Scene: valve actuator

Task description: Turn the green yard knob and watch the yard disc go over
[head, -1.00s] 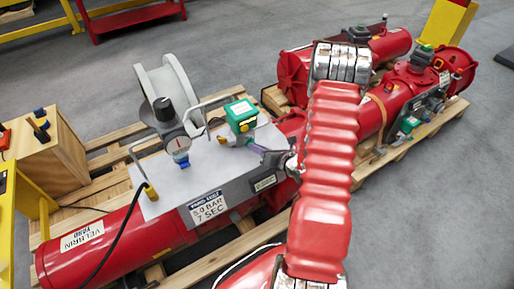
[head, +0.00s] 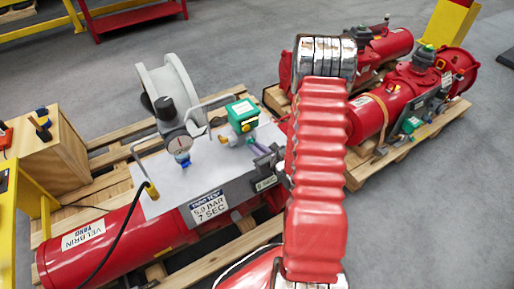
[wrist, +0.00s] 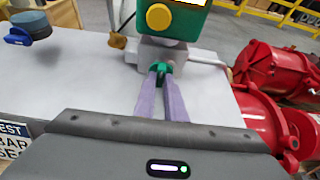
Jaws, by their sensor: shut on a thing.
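The green knob (wrist: 161,70) sits low on the front of a grey valve block, under a green box (wrist: 182,18). My gripper (wrist: 163,76) is shut on this knob, its two pale purple fingers on either side of it. The fingers hide part of the knob. A round yellow disc (wrist: 158,17) is on the front of the green box; I cannot tell whether it is the yard disc. In the head view the green box (head: 242,115) stands on the grey plate, and my gripper (head: 251,142) reaches its foot from the right.
A sign (head: 209,207) reads 5.0 BAR 7 SEC. A long red cylinder (head: 110,240) lies on a wooden pallet. More red actuators (head: 400,85) lie behind. Grey floor is open at right.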

